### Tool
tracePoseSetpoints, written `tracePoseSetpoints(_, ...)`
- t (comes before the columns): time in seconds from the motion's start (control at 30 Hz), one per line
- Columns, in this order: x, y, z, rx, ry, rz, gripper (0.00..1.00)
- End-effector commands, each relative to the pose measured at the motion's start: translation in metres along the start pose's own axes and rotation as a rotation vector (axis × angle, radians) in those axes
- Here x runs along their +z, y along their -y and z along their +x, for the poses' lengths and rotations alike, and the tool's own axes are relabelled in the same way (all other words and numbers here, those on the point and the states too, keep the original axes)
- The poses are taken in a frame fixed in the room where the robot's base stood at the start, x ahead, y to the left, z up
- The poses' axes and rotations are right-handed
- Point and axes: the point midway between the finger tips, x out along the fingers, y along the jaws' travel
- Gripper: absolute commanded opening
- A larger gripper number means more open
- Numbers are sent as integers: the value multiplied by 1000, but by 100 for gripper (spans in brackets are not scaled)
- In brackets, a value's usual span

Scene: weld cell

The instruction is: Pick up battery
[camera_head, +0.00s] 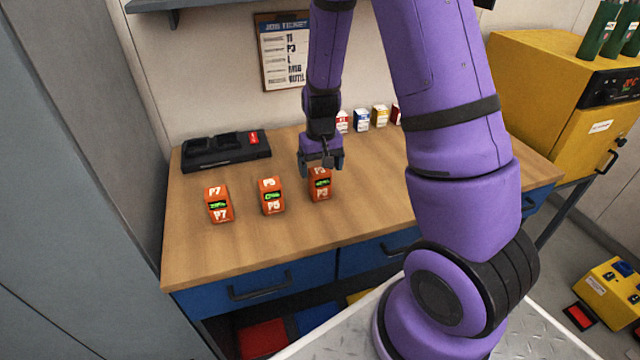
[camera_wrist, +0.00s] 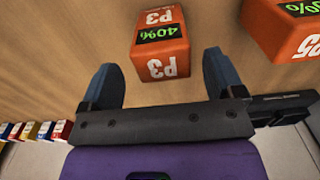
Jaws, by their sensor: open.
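Three orange batteries with green displays stand in a row on the wooden bench. The left one (camera_head: 218,204) is marked P7. The middle one (camera_head: 271,195) is marked P5, and it shows partly at the upper right of the wrist view (camera_wrist: 285,28). The right one (camera_head: 320,186) is marked P3; in the wrist view it reads P3 and 40% (camera_wrist: 160,42). My gripper (camera_head: 321,160) is above and just behind the P3 battery, hiding part of its top. In the wrist view its fingers (camera_wrist: 163,82) are apart, with the P3 battery ahead of the gap between them and nothing held.
A black charger (camera_head: 226,151) lies at the bench's back left. Several small coloured boxes (camera_head: 362,119) stand behind my gripper. A clipboard (camera_head: 284,52) hangs on the wall. A yellow oven-like cabinet (camera_head: 540,85) stands right. The bench front (camera_head: 290,240) is clear.

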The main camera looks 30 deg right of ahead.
Motion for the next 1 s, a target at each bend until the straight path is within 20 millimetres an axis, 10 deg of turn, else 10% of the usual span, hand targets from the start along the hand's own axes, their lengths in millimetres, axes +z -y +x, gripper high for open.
tracePoseSetpoints(0.7, 2, 3, 50, 0, -2, 0, 87)
tracePoseSetpoints(1.0, 2, 3, 49, 0, -2, 0, 23)
